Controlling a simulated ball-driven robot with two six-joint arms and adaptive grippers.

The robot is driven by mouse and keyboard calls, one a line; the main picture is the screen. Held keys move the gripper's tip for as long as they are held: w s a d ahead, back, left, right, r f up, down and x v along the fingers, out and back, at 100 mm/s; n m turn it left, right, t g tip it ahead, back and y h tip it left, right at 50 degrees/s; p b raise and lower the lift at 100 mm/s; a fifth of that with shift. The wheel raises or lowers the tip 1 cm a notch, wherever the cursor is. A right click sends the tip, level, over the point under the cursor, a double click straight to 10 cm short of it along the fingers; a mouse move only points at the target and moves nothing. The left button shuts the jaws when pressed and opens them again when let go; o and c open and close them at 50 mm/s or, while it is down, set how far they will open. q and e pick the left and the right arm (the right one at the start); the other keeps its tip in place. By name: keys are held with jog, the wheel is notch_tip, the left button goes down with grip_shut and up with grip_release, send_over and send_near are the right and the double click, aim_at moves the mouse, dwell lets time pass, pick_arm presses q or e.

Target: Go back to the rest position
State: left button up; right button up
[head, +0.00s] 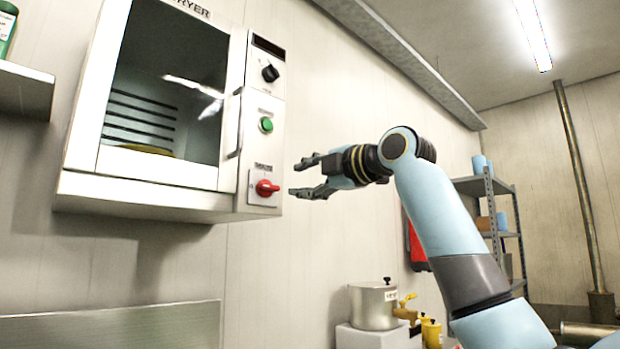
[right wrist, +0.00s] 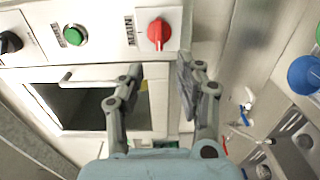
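My right gripper (head: 308,177) is raised beside the dryer (head: 265,110), just right of its control panel, with open fingers and nothing between them. It also shows in the right wrist view (right wrist: 160,75), its two fingers apart. The red knob (head: 266,188) on the panel is left of the fingertips, and a gap shows between them in the head view. In the right wrist view the red knob (right wrist: 158,33) appears beyond the fingertips. The green button (head: 266,125) and black knob (head: 270,73) sit above it. The dryer door is shut. My left gripper is not in view.
A steel kettle (head: 373,305) with a yellow tap stands on a white block (head: 375,338) below. A shelf rack (head: 497,215) is behind my right arm. A small shelf (head: 25,90) juts out at far left. The wall between dryer and kettle is clear.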

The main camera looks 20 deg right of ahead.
jog(key=shift+v, duration=0.85)
